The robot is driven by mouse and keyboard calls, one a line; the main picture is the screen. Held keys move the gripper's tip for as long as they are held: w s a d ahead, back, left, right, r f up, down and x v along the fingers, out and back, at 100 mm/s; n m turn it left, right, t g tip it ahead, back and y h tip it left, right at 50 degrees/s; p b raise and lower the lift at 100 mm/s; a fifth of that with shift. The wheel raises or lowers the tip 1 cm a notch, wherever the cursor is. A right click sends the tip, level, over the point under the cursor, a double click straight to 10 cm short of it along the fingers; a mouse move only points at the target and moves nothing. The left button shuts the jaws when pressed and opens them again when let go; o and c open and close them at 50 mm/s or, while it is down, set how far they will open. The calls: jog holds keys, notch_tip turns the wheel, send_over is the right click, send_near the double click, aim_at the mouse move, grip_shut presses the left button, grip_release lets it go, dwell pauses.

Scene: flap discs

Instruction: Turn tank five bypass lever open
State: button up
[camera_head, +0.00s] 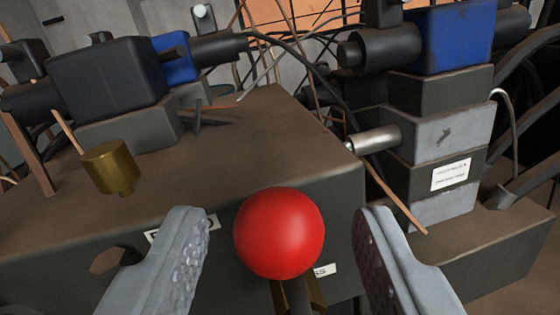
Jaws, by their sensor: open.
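A red ball knob (279,233) sits in the lower middle of the head view, on a dark shaft with brass-coloured parts below it. It looks like the end of a lever. My gripper (283,222) is open, with one grey finger left of the knob and one right of it. Gaps show between the knob and both fingers. A white label (324,270) ending in "SS" is partly hidden behind the knob. Another label (182,229) is partly covered by the left finger. I cannot read a tank number.
A large dark brown tank block (255,130) fills the middle. A brass cylinder (111,167) stands at left. A stacked valve block (437,140) with a metal cylinder (375,140) rises at right. Blue-and-black motors (110,75), cables and thin rods crowd the back.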

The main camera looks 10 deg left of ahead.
jog(key=shift+w+a, duration=0.15)
jog(key=shift+w, duration=1.05)
grip_shut()
